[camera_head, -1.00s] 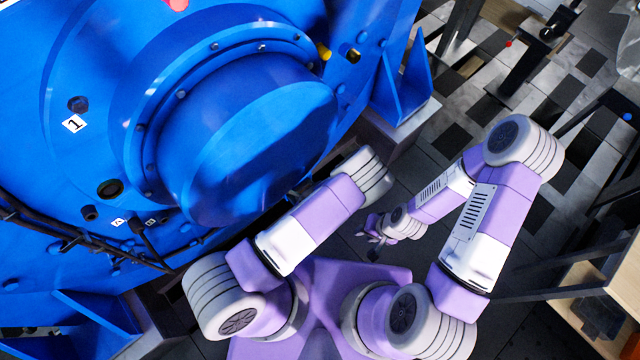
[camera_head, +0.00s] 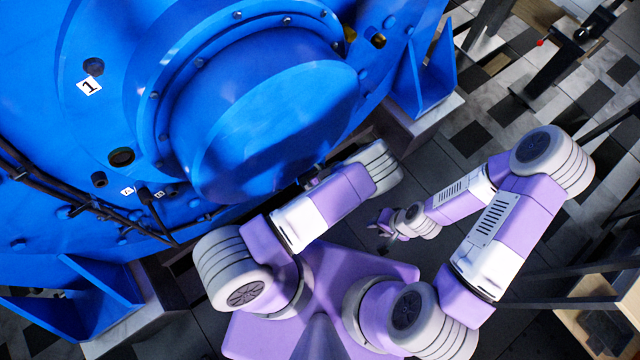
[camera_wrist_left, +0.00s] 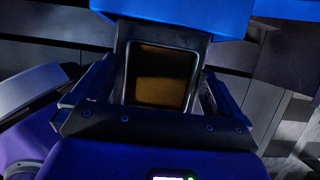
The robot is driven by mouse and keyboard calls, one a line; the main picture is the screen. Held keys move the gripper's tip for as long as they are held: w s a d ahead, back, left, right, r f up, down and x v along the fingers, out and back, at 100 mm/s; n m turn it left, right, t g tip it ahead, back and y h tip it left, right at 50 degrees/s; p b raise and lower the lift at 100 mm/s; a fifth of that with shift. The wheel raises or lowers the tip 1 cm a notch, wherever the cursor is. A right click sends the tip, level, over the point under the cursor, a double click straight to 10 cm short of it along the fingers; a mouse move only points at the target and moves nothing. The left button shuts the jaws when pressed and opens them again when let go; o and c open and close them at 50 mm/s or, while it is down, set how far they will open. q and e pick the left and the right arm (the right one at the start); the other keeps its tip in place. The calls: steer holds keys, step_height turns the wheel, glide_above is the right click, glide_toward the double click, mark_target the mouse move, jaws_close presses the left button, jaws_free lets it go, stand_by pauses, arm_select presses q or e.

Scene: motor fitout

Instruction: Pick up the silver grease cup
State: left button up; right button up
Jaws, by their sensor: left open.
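I cannot make out a silver grease cup in either view. The blue motor (camera_head: 275,120) fills the left and middle of the head view. My left arm reaches along its lower right edge, and its gripper is hidden there by the motor and arm. In the left wrist view my left gripper (camera_wrist_left: 150,85) is open, its two dark fingers apart. A dark-framed panel with a brownish face (camera_wrist_left: 163,77) shows between and beyond the fingers; I cannot tell whether they touch it. My right gripper (camera_head: 384,228) hangs low over the floor, small, its jaws unclear.
A wooden table (camera_head: 590,310) stands at the right.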

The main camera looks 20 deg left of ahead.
arm_select(q)
steer(key=shift+c, duration=0.5)
steer(key=c, duration=0.8)
steer(key=shift+r, duration=0.15)
steer(key=shift+r, duration=0.3)
step_height(320, 180, up, 3)
steer(key=shift+w+d+r+p, duration=0.1)
steer(key=shift+w+d+p, duration=0.05)
steer(key=shift+p, duration=0.65)
steer(key=w+d+b, duration=0.2)
steer(key=w+d, duration=0.9)
steer(key=w, duration=0.2)
steer(key=shift+w+f+b, duration=0.25)
steer(key=shift+w+b, duration=0.15)
